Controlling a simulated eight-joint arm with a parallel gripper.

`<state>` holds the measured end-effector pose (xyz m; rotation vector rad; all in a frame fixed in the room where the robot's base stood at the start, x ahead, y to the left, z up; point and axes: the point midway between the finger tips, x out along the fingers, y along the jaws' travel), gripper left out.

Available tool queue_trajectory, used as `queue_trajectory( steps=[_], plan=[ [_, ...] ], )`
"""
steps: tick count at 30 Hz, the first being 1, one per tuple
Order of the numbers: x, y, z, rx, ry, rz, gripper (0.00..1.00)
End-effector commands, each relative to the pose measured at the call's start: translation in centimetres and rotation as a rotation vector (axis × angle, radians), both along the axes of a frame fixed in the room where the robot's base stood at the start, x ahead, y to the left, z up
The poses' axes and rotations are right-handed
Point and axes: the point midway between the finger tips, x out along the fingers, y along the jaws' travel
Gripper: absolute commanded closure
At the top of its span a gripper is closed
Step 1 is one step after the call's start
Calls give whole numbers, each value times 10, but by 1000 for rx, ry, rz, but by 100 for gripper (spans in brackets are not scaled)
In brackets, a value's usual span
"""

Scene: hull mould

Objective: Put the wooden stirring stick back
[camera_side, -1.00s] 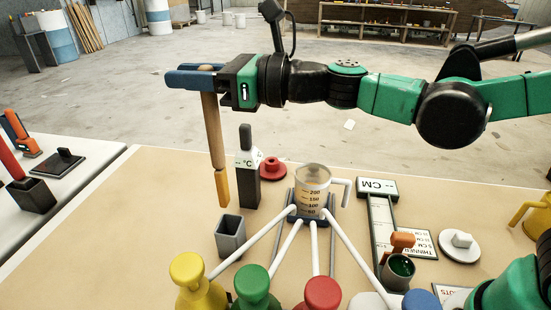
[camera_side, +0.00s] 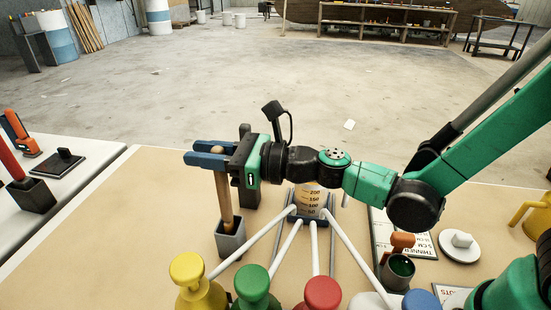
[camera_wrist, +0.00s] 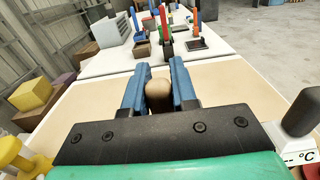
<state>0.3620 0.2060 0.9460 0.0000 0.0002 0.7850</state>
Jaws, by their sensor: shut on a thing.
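The wooden stirring stick (camera_side: 225,198) is upright in the side view, with its lower end inside the small grey square holder (camera_side: 230,242). The holder's walls hide the stick's tip, so I cannot tell whether it touches the bottom. My gripper (camera_side: 208,156) is shut on the stick near its top, with blue fingers on either side. In the wrist view the stick's rounded top (camera_wrist: 158,95) shows between the two blue fingers.
A dark thermometer block stands behind my gripper. The board's left part is clear.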

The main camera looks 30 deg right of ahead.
Motion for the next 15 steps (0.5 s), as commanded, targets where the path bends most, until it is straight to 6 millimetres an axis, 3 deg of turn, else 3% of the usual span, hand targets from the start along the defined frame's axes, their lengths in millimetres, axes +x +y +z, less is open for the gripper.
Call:
queue_trajectory(
  steps=[9,10,12,13,15],
  plan=[
    [0,0,-3,0,0,0,100],
    [0,0,-3,0,0,0,72],
    [0,0,-3,0,0,0,52],
    [0,0,-3,0,0,0,46],
    [0,0,-3,0,0,0,46]
  ],
)
